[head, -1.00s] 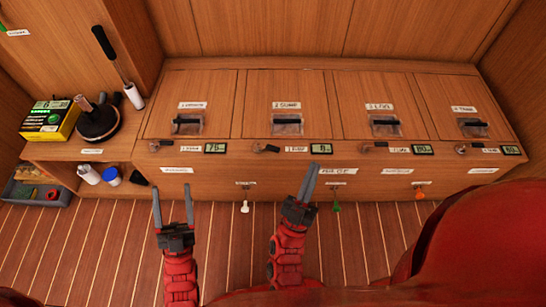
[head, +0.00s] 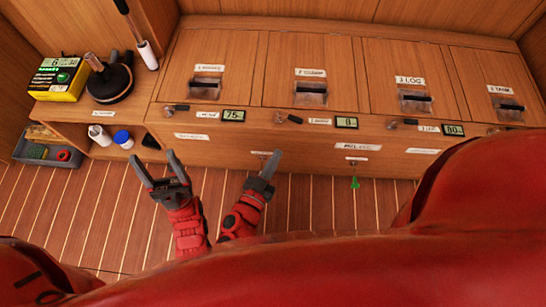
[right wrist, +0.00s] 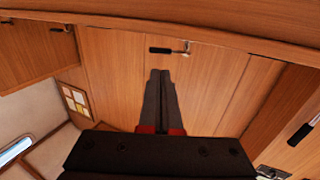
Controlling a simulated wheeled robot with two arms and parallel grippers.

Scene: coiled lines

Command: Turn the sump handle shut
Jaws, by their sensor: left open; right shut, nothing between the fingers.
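The sump handle (head: 288,118) is a small dark lever on a metal pivot. It sits on the wooden locker front below the lid labelled 2 SUMP (head: 310,73), left of a small tag and a display (head: 346,122). The lever looks roughly level, slightly tilted. My right gripper (head: 278,152) is shut and empty, apart from the handle and below it in the picture. Its closed fingers also show in the right wrist view (right wrist: 160,72), below a dark-gripped lever on a wooden panel; which lever is unclear. My left gripper (head: 152,153) is open and empty, further left.
Similar levers sit at left (head: 175,107) and right (head: 403,123) on the locker front. A green pull (head: 354,183) hangs below the front. A side shelf holds a yellow box (head: 60,78) and a black round object (head: 110,83). The striped floor (head: 310,205) is clear.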

